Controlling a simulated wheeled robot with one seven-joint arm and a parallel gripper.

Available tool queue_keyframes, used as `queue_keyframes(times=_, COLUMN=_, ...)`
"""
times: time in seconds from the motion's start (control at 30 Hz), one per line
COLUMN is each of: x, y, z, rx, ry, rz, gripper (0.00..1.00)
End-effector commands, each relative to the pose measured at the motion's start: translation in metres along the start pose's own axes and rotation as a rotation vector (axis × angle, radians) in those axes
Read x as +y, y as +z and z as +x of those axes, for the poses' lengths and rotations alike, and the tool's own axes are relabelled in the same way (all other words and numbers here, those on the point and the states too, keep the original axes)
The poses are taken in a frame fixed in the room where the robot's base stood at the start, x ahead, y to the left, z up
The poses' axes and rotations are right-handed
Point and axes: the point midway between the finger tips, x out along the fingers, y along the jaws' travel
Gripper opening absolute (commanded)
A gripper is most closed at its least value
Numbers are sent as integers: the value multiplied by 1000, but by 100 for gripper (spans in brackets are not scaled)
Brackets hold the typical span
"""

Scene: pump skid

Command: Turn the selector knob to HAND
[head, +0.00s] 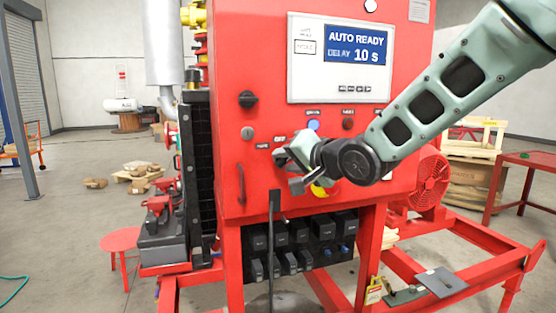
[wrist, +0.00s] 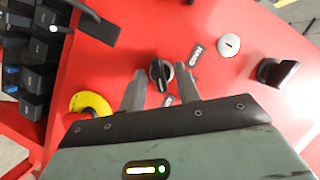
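The selector knob (wrist: 160,72) is small and black with a raised grip, on the red panel in the wrist view. Its grip runs roughly toward a small label (wrist: 168,100) partly near my gripper; I cannot read that label. Another dark label (wrist: 197,53), seemingly HAND, lies to the knob's upper right. My gripper (wrist: 160,84) is open, with one finger on each side of the knob and a gap on both sides. In the head view my gripper (head: 292,170) is at the panel's lower part and hides the knob.
A key switch (wrist: 229,44) and a larger black rotary switch (wrist: 277,72) sit to the right in the wrist view. A yellow ringed button (wrist: 92,103) is close to the left finger. A black handle (wrist: 95,20) stands out beyond. The display (head: 357,48) reads AUTO READY, DELAY 10 s.

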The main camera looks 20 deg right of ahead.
Motion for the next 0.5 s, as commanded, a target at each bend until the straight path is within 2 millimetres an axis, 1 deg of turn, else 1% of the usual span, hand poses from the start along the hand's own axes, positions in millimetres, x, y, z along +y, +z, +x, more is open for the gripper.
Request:
queue_keyframes(times=0.27, x=1, y=0, z=0, rx=0, ry=0, rz=0, gripper=32)
queue_keyframes(times=0.3, x=1, y=0, z=0, rx=0, ry=0, rz=0, gripper=30)
queue_keyframes(times=0.37, x=1, y=0, z=0, rx=0, ry=0, rz=0, gripper=13)
queue_keyframes(times=0.4, x=1, y=0, z=0, rx=0, ry=0, rz=0, gripper=2)
queue_keyframes(times=0.43, x=1, y=0, z=0, rx=0, ry=0, rz=0, gripper=0)
queue_keyframes(times=0.5, x=1, y=0, z=0, rx=0, ry=0, rz=0, gripper=0)
